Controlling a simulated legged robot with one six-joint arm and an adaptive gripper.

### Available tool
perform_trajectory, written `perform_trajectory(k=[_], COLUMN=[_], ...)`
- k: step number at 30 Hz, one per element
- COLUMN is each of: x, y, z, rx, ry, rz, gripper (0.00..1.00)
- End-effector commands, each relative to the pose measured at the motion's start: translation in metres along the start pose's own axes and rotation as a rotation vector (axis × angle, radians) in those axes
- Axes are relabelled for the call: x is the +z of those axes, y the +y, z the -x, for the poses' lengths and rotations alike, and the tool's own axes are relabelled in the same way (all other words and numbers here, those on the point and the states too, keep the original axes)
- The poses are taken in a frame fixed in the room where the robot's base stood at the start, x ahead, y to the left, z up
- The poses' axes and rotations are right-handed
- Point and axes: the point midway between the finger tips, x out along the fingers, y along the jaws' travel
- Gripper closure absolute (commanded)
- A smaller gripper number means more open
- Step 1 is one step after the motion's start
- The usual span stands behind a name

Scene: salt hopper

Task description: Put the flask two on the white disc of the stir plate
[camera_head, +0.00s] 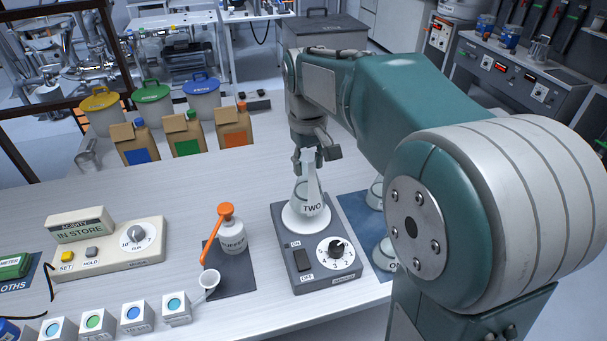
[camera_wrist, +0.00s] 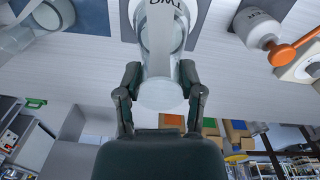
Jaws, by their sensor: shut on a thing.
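The flask two (camera_head: 312,207), a clear conical flask with a white label reading TWO, stands upright over the white disc (camera_head: 290,222) of the grey stir plate (camera_head: 286,255). Its base looks to be at the disc, though I cannot tell for sure that it touches. My gripper (camera_head: 311,157) is shut on the flask's neck from above and behind. In the wrist view the flask two (camera_wrist: 160,50) sits between both fingers of my gripper (camera_wrist: 160,92), with its round mouth towards the palm.
A blue mat (camera_head: 354,208) right of the stir plate bears two more flasks, one labelled ONE (camera_head: 385,254), partly hidden by my arm. A buffer bottle (camera_head: 232,236) with an orange pump stands left. Cartons (camera_head: 235,127) stand behind; the table between is clear.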

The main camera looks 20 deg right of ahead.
Motion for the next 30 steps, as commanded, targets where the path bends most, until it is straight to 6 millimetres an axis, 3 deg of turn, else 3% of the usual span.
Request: perform_trajectory(k=[7,18,19,21,30], x=[-0.006,-0.006,-0.006,-0.006,-0.006], y=[-0.007,-0.007,-0.006,-0.005,-0.007], z=[-0.034,-0.039,-0.039,-0.039,-0.039], rx=[0.004,0.004,0.003,0.002,0.004], ry=[-0.003,-0.002,-0.002,-0.002,-0.002], rz=[0.001,0.0,0.0,-0.001,0.001], gripper=[1.0,1.0,0.37,0.15,0.15])
